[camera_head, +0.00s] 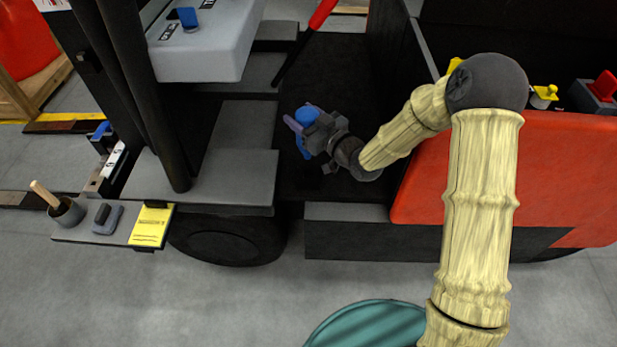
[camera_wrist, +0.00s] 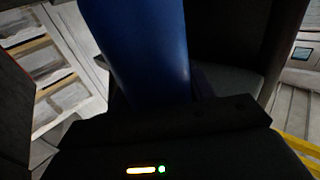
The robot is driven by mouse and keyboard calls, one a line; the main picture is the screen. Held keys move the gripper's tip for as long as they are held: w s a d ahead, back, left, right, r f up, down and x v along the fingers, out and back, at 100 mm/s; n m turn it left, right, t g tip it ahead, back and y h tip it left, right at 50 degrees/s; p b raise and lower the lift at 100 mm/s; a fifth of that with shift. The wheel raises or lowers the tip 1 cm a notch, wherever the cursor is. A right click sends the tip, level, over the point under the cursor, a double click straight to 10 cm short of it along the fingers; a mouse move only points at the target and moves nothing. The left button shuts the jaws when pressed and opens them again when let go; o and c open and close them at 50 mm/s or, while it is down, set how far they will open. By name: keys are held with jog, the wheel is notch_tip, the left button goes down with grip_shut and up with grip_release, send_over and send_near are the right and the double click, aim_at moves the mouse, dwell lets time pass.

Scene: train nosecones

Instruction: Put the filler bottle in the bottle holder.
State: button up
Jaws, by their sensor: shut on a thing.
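My gripper (camera_head: 308,128) is over the dark floor well of the vehicle, between the grey step and the red body panel. It is shut on a blue bottle (camera_head: 307,114), which I take to be the filler bottle. In the wrist view the bottle (camera_wrist: 140,50) is a smooth, dark blue cylinder rising from the jaws and cut off by the top edge. A purple piece shows beside the gripper in the head view; I cannot tell what it is part of. My gripper hides part of the bottle. I cannot make out the bottle holder with certainty.
A red panel (camera_head: 530,165) stands right of the well and a dark mast (camera_head: 150,80) left. A grey box (camera_head: 205,45) overhangs the left side. A low shelf holds a dark cup (camera_head: 68,212), a small block (camera_head: 107,217) and a yellow card (camera_head: 150,224). A red lever (camera_head: 320,14) rises behind.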

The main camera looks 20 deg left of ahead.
notch_tip(320, 180, down, 5)
jog(key=shift+r+b, duration=0.2)
jog(key=shift+b, duration=0.45)
jog(key=shift+w+f, duration=0.1)
jog(key=shift+f, duration=0.15)
jog(key=shift+d, duration=0.15)
jog(key=shift+r, duration=0.1)
